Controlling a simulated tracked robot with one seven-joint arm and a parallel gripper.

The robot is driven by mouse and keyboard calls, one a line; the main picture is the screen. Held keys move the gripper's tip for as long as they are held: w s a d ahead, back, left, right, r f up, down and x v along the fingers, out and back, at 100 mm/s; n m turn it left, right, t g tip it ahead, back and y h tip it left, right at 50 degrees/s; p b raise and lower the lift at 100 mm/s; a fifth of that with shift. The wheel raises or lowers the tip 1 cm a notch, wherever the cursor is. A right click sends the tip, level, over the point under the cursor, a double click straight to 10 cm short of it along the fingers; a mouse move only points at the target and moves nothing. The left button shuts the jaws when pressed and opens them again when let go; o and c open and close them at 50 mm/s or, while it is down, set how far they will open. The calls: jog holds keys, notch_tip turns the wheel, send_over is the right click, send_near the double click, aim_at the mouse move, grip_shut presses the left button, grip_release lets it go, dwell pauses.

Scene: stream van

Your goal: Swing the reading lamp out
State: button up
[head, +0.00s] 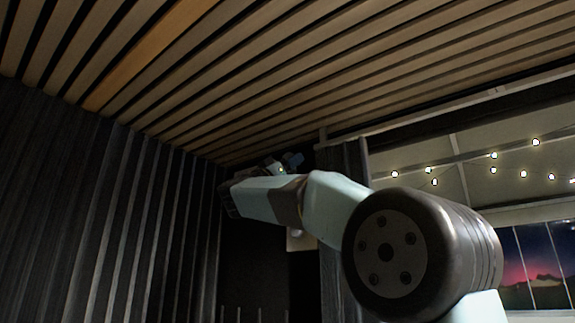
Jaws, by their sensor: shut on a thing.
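My arm reaches from the lower right towards the far corner and blocks the view of what lies behind it. I cannot make out the jaws of my gripper or what is between them. A small pale, light-coloured piece (299,240) shows just below the arm, in front of the dark corner. It may be part of the reading lamp, but it is too small and too covered to be sure. A small bluish part (293,160) shows above the arm, and I cannot tell what it belongs to.
A slatted wooden ceiling (260,75) runs close above the arm. A dark ribbed wall (100,215) stands on the left. On the right are string lights (494,156) and an opening with a dusk landscape (535,268). A dark upright post (346,160) stands behind the arm.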

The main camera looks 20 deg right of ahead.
jog(key=y, duration=0.2)
jog(key=n+g+y, duration=0.1)
jog(key=y, duration=0.1)
jog(key=g+y, duration=0.1)
jog(key=y, duration=0.1)
jog(key=shift+s+a+r+n+y, duration=0.25)
jog(key=shift+r+n+y, duration=0.05)
jog(key=shift+n+y, duration=0.1)
jog(key=shift+d+r+g+y, duration=0.2)
jog(key=shift+g+y, duration=0.3)
jog(key=shift+y, duration=0.4)
jog(key=shift+a+f+n+y, duration=0.15)
jog(key=shift+a+n+y, duration=0.1)
jog(key=shift+n+y, duration=0.05)
jog(key=o, duration=0.6)
jog(key=shift+o, duration=0.6)
jog(key=shift+s+a, duration=0.1)
jog(key=shift+o, duration=1.2)
